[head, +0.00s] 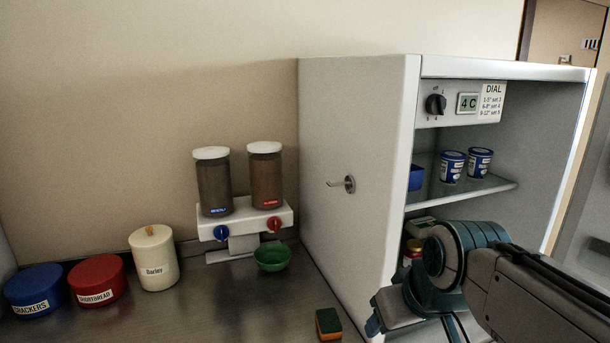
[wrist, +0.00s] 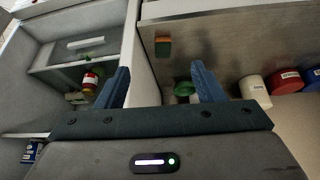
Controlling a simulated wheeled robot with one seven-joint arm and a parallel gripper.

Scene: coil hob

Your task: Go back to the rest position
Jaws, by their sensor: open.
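My gripper (wrist: 162,78) shows in the wrist view with its two blue fingers wide apart and nothing between them. In the head view my arm comes in from the lower right, and my gripper (head: 374,324) is low in front of the open white cabinet (head: 356,150), partly cut off by the bottom edge. In the wrist view the fingers overlap the cabinet side and the counter, with the green bowl (wrist: 183,89) seen behind them. I cannot tell how far the fingertips are from the cabinet.
The counter (head: 200,300) holds a sponge (head: 328,324), the green bowl (head: 272,257), a two-jar dispenser (head: 245,218), and barley (head: 153,258), shortbread (head: 97,281) and crackers (head: 35,291) canisters. The cabinet has blue tubs (head: 452,167) on a glass shelf and a hook (head: 346,184) outside.

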